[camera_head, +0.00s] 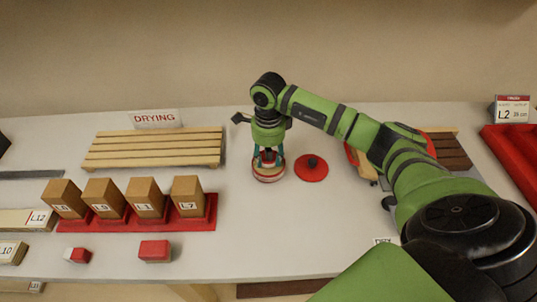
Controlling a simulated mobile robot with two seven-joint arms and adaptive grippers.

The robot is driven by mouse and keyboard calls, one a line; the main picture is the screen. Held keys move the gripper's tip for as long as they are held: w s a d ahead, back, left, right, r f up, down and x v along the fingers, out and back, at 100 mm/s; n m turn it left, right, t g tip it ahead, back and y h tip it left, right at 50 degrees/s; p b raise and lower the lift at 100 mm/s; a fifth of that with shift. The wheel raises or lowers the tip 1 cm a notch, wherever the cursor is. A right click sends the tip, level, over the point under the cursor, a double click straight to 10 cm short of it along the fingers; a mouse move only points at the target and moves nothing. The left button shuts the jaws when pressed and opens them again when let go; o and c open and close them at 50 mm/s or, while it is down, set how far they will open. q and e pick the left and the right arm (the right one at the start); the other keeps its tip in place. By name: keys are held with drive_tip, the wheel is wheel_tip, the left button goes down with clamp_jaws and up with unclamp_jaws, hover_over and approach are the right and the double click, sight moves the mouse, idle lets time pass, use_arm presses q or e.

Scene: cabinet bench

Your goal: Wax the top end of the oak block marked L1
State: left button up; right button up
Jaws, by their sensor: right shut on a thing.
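Several oak blocks stand upright in a row in a red tray (211,222). The third from the left (145,193) has a label that seems to read L1, though it is small; its top end is bare wood in view. My right gripper (268,158) points down into an open round tin (268,176) right of the tray. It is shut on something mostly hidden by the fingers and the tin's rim. My left gripper is out of view.
A slatted wooden rack (153,149) lies behind the tray, under a DRYING sign (155,119). Red-and-white small blocks (155,250) lie in front. Labelled boards lie at left. A red tray (515,150) is at far right. The front middle bench is clear.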

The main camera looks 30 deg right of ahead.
drive_tip(key=shift+f+b, duration=0.4)
drive_tip(key=shift+f, duration=0.1)
drive_tip(key=shift+f, duration=0.1)
idle(1.6)
drive_tip(key=shift+r+p, duration=1.95)
drive_tip(key=shift+r, duration=1.65)
